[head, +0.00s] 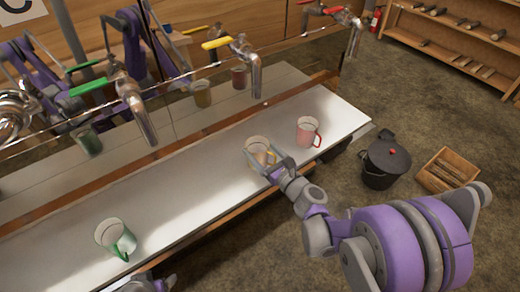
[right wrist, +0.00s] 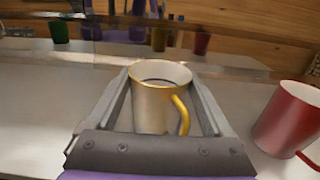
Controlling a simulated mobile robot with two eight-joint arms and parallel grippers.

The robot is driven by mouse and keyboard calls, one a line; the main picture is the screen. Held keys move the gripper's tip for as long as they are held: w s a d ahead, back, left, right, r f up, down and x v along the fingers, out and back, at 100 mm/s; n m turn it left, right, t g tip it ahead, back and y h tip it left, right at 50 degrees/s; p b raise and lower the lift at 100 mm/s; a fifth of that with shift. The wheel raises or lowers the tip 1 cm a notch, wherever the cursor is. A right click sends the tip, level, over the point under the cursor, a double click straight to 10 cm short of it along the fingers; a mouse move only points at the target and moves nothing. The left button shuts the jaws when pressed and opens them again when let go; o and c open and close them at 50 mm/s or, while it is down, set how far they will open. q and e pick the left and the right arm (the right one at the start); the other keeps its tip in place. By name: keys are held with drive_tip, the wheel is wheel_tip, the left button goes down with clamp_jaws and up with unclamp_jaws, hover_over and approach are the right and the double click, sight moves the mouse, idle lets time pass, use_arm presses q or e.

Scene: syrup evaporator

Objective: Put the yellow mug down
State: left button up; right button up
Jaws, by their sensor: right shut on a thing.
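The yellow mug (head: 257,146), pale-bodied with a yellow rim and handle, is upright at the white counter (head: 185,192), below the yellow-handled tap (head: 240,49). My right gripper (head: 267,163) is shut on it. In the right wrist view the mug (right wrist: 155,100) stands between the two fingers (right wrist: 160,108), its handle turned toward the palm and right. Its base is hidden, so I cannot tell whether it touches the counter. A grey and purple part at the bottom edge looks like my left gripper (head: 145,284); its fingers cannot be made out.
A red-handled mug (head: 307,132) stands right of the yellow one, close by in the wrist view (right wrist: 288,122). A green-handled mug (head: 117,239) stands far left. Taps with green (head: 130,95) and red (head: 345,20) levers overhang the counter. A black pot (head: 385,163) stands on the floor.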

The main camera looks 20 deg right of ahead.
drive_tip(key=shift+f, duration=0.25)
drive_tip(key=o, duration=1.2)
drive_tip(key=shift+r, duration=0.1)
